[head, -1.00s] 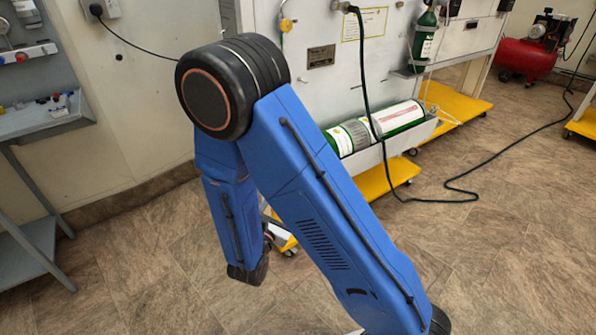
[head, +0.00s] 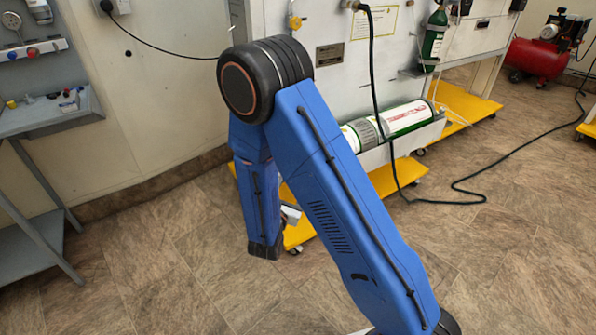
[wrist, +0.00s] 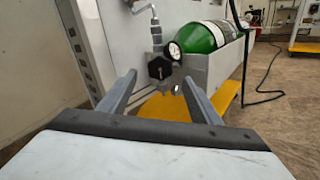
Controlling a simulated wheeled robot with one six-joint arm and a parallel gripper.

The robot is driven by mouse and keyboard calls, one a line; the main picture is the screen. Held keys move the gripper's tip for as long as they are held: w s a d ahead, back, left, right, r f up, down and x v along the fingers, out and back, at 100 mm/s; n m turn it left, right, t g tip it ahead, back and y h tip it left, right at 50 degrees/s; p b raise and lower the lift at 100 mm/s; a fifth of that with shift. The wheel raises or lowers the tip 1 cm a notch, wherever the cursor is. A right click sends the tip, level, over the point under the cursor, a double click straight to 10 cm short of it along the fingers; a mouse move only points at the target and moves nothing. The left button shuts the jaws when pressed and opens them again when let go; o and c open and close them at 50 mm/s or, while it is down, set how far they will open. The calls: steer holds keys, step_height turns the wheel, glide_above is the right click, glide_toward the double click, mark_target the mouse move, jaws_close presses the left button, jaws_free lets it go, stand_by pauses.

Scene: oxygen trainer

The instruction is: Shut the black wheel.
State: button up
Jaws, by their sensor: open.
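The black wheel (wrist: 160,69) shows in the wrist view as a dark faceted knob on a metal valve fitting, beside a round gauge (wrist: 174,50) and in front of a green cylinder (wrist: 205,37). My gripper (wrist: 159,78) is open, one finger on each side of the wheel in the picture. I cannot tell how far the fingertips are from it. In the head view my blue arm hides the wheel and most of my gripper. The green and white cylinder (head: 405,117) lies in a grey tray there.
A yellow base (head: 395,180) sits low under the cylinder tray. A black cable (head: 374,90) hangs down and runs over the floor to the right. A grey shelf unit (head: 35,118) stands at the left. A red compressor (head: 536,60) is at the back right.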

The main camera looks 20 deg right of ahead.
steer(key=x, duration=0.8)
steer(key=shift+w+d, duration=0.2)
steer(key=shift+w, duration=0.1)
steer(key=shift+c, duration=0.2)
steer(key=c, duration=1)
